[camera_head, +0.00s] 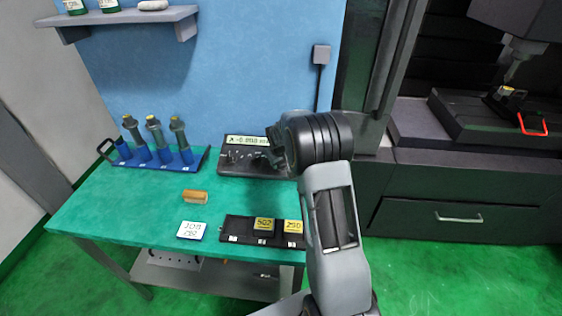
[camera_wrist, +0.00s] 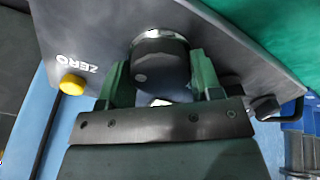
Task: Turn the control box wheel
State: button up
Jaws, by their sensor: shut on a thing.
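The control box (camera_head: 236,158) is dark grey with a lit number display and sits at the back right of the green table, against the blue wall. In the wrist view its sloped panel (camera_wrist: 80,25) fills the upper part. Its wheel, a black round knob with a pale band (camera_wrist: 160,62), stands between the fingers of my gripper (camera_wrist: 160,85). The fingers are shut on it from both sides. A yellow button (camera_wrist: 72,85) beside the word ZERO is left of the knob. In the head view my arm hides the wheel and my fingertips.
Several electrode holders stand in a blue rack (camera_head: 160,158) on the table (camera_head: 130,200). A wooden block (camera_head: 195,196), a white display (camera_head: 191,230) and a black tray (camera_head: 240,236) with yellow-labelled blocks lie in front. The machine with a drawer (camera_head: 440,217) is at right.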

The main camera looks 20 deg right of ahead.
jog(key=shift+n, duration=2.1)
jog(key=o, duration=0.9)
jog(key=b+v, duration=0.2)
jog(key=v, duration=1.2)
